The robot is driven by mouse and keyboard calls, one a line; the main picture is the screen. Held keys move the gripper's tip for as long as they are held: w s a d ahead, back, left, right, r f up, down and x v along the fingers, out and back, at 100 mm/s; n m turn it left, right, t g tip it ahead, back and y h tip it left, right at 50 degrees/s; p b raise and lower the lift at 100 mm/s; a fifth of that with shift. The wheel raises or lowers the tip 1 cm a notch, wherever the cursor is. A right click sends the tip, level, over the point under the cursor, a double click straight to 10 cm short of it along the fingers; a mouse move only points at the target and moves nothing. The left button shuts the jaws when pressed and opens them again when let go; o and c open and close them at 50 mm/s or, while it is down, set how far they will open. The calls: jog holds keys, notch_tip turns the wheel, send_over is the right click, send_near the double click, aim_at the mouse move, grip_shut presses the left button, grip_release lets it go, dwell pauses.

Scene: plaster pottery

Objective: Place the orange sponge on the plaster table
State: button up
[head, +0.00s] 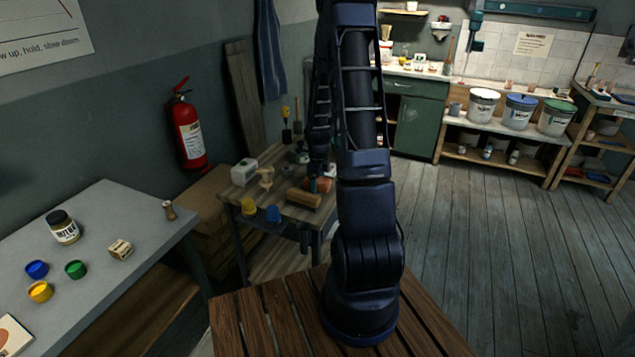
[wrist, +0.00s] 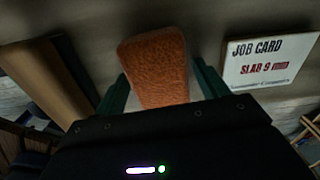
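The orange sponge (head: 324,185) lies on a small side table (head: 248,191) in the head view, partly hidden by my arm. In the wrist view the sponge (wrist: 155,65) lies lengthwise between the two green fingers of my gripper (wrist: 162,90). A narrow gap shows between the sponge and the right finger, and the left finger is close to its other edge. The gripper looks open around the sponge. No label shows which surface is the plaster table; a grey-topped table (head: 120,215) stands at the left.

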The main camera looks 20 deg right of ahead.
dwell(0.3)
jog(key=s+a+r+n+t, duration=0.1)
jog(key=s+a+r+n, duration=0.15)
jog(key=r, duration=0.85)
jog(key=s+a+r+n, duration=0.1)
jog(key=s+r+n, duration=0.25)
jog(key=r, duration=0.75)
jog(key=s+a+r+n+t, duration=0.1)
jog(key=s+a+r+n, duration=0.2)
jog(key=s+r+n, duration=0.3)
jog(key=s+a+r+n+t, duration=0.2)
jog(key=s+r+n, duration=0.5)
jog(key=s+n, duration=0.7)
jog(key=s+a, duration=0.1)
jog(key=s, duration=0.1)
jog(key=shift+s+a+t, duration=0.15)
jog(key=shift+s+t, duration=0.15)
